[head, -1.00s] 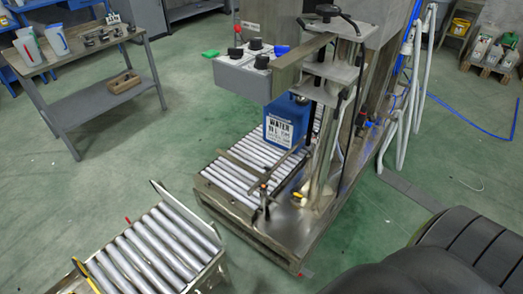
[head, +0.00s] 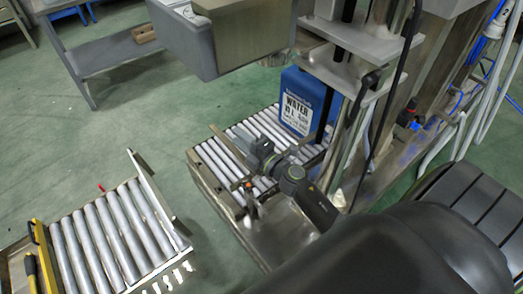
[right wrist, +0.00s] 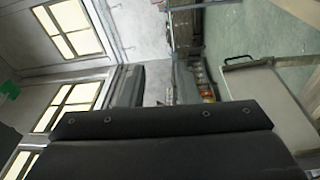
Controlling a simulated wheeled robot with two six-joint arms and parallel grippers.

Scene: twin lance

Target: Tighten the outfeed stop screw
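A small upright fitting with an orange part (head: 251,191) stands at the near corner of the machine's roller conveyor (head: 222,160); it looks like the stop screw, but it is too small to read its tightness. My right gripper (head: 258,152) is over the rollers, just behind and above this fitting, with its dark wrist behind it at lower right. Its fingers are small and unclear, and I see no gap to the fitting for certain. The right wrist view shows no fingers, only a broad dark part at the bottom. My left gripper is not in view.
A blue water canister (head: 303,100) stands on the rollers beyond my gripper. The machine's column (head: 375,110) rises at right, with a grey control box (head: 180,38) overhanging at upper left. A separate roller section (head: 100,235) stands at lower left, with open green floor between.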

